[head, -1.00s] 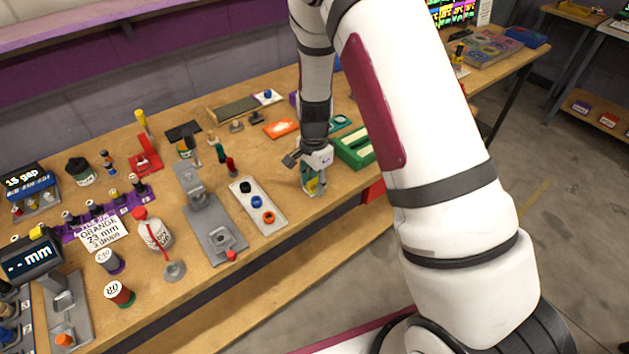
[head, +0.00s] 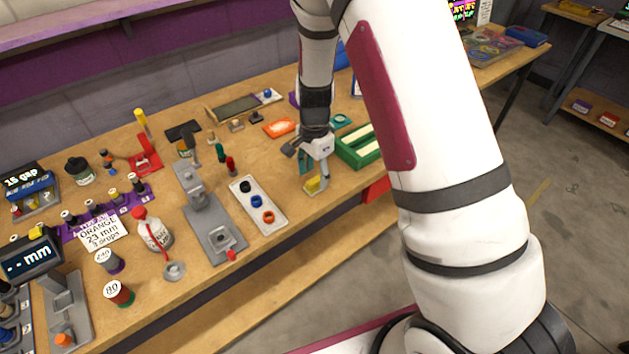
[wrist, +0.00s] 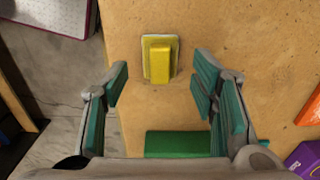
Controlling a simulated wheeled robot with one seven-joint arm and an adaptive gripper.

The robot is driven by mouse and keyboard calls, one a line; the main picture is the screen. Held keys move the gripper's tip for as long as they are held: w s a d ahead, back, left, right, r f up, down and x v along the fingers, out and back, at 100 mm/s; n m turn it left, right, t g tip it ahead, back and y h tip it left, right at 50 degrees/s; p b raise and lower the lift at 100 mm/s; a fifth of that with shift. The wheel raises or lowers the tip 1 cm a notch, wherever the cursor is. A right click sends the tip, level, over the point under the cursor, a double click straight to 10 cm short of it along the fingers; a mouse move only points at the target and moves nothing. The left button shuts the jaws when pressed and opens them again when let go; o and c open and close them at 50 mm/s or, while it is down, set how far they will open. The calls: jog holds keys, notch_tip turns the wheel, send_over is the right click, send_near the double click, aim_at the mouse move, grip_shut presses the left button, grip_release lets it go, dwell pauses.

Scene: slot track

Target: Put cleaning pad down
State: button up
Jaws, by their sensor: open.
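The cleaning pad (wrist: 160,65), a yellow block on a pale base, lies on the wooden bench in the wrist view, near the bench's edge. It also shows in the head view (head: 313,185), just below my gripper. My gripper (head: 310,172) is open and empty. In the wrist view its teal-padded fingers (wrist: 158,88) stand wide apart, one to each side of the pad's line, with the pad beyond the tips. The pad is apart from both fingers.
A green tray (head: 350,158) stands close to my gripper on the right; its green edge also shows in the wrist view (wrist: 185,143). A pale tray with several coloured rings (head: 278,219) lies to the left. An orange mat (head: 281,127) lies behind. The bench edge is near.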

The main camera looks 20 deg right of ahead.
notch_tip(320, 180, up, 9)
notch_tip(320, 180, up, 10)
jog(key=n+t, duration=0.1)
jog(key=n, duration=0.2)
send_over(315, 180)
jog(key=s, duration=0.5)
jog(key=s+r+n+t, duration=0.2)
jog(key=s+r+n, duration=0.3)
jog(key=s, duration=0.5)
jog(key=s+r+n+t, duration=0.2)
jog(key=s+r+n, duration=0.4)
jog(key=s, duration=0.5)
jog(key=shift+s+d+r, duration=0.1)
